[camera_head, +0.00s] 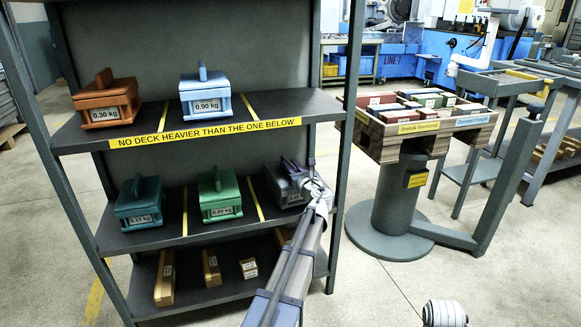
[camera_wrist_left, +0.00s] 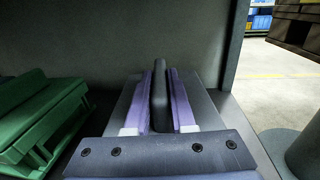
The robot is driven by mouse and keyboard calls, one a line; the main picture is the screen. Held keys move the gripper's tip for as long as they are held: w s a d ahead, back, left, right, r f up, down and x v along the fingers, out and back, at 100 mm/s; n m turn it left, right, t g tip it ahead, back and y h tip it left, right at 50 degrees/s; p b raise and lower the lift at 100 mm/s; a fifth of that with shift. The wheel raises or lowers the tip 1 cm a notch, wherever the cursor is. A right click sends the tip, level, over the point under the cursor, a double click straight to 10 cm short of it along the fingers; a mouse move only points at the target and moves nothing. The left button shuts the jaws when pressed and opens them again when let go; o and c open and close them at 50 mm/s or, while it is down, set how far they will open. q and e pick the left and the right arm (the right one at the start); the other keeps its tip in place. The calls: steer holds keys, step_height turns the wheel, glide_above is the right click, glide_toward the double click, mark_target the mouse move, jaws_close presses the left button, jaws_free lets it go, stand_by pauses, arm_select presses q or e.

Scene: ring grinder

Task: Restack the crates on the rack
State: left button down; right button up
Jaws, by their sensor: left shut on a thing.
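My left gripper (camera_head: 304,178) reaches into the right bay of the rack's middle shelf (camera_head: 160,238). It is shut on the upright handle of a dark grey crate (camera_head: 283,188); the handle (camera_wrist_left: 160,95) stands between the purple pads in the left wrist view. The crate's label is mostly hidden. A teal crate (camera_head: 139,200) and a green crate (camera_head: 219,193) stand to its left, their labels too small to read surely. On the upper shelf (camera_head: 150,127) stand an orange crate (camera_head: 105,98) marked 0.30 kg and a blue crate (camera_head: 204,95) marked 0.90 kg.
The upper shelf's right bay is empty. Its yellow sign (camera_head: 205,132) reads "No deck heavier than the one below". Several small tan boxes (camera_head: 211,268) lie on the bottom shelf. A round-based stand (camera_head: 398,200) with a tray of boxes stands right of the rack.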

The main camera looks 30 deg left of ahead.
arm_select(q)
steer(key=shift+f, duration=0.2)
steer(key=c, duration=0.7)
jaws_free()
steer(key=shift+r, duration=0.1)
steer(key=v, duration=0.8)
steer(key=shift+a, duration=0.1)
steer(key=shift+s, duration=0.1)
